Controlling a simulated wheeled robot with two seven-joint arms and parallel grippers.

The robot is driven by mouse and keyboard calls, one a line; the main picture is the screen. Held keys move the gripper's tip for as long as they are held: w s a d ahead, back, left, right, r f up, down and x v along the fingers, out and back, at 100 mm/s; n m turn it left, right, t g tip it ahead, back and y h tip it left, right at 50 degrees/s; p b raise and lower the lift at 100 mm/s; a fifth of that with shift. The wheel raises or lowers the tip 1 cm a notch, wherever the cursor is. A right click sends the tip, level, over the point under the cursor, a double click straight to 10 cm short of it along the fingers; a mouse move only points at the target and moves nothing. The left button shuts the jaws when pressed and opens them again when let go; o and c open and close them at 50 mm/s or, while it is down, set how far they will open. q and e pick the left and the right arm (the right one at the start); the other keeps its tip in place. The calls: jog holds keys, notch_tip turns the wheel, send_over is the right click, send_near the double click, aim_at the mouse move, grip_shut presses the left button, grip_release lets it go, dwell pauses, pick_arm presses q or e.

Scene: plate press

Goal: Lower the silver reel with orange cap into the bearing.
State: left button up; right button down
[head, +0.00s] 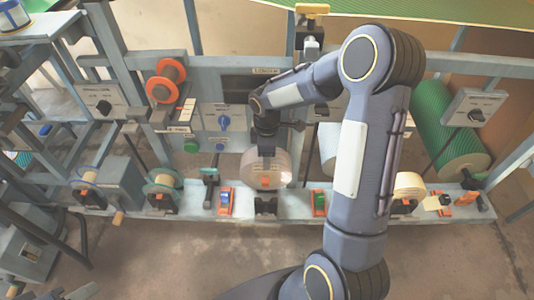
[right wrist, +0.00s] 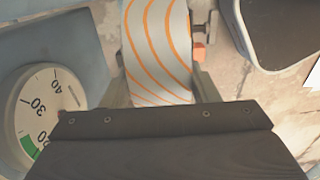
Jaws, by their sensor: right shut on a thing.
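The silver reel (head: 279,170) with its orange cap (head: 264,182) hangs below my right gripper (head: 266,150) in the head view. The black bearing (head: 266,208) stands on the front rail just below the reel. I cannot tell whether the reel touches it. In the right wrist view the reel (right wrist: 158,45) shows pale with curved orange stripes. My right gripper (right wrist: 161,92) is shut on it, one finger on each side. An orange piece (right wrist: 199,52) shows beside the reel there. My left gripper is not in view.
A green switch block (head: 319,203) and a blue one (head: 225,202) flank the bearing on the rail (head: 290,212). A green reel (head: 162,183) stands left, a cream roll (head: 409,186) right. A dial gauge (right wrist: 40,108) is close on the left in the wrist view.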

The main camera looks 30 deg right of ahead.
jog(key=shift+f+b, duration=3.9)
jog(key=shift+f, duration=1)
jog(key=shift+f+b, duration=0.8)
jog(key=shift+f, duration=0.4)
jog(key=c, duration=0.7)
grip_release()
jog(key=shift+o, duration=1.3)
notch_tip(320, 180, up, 7)
jog(key=shift+f+p, duration=0.1)
jog(key=shift+p, duration=1.1)
jog(key=shift+r, duration=0.5)
